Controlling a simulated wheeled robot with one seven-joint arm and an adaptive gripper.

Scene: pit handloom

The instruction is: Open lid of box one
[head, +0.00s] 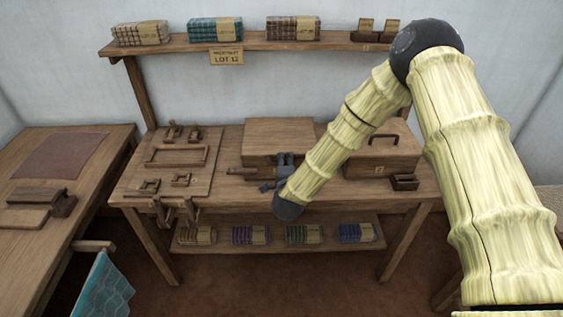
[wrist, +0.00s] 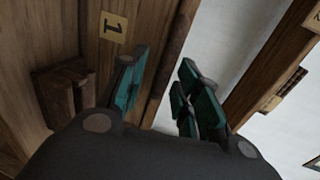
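Box one (head: 279,133) is a brown wooden box at the back middle of the bench. In the wrist view its wood carries a yellow "1" label (wrist: 112,27). In the head view a broad, plain wooden panel shows at its top; I cannot tell whether the lid lies flat or is raised. My gripper (head: 284,168) is at the front of the box, partly covered by my arm. In the wrist view its teal-padded fingers (wrist: 160,92) are apart, with a dark wooden edge showing behind the gap. No held thing shows; contact with the box is unclear.
A second box (head: 365,160) with a dark lid handle stands to the right, a small wooden holder (head: 403,182) before it. A board (head: 168,180) with small wooden parts lies left. A shelf (head: 262,43) with bundles runs above; more bundles lie on the lower shelf (head: 217,247).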

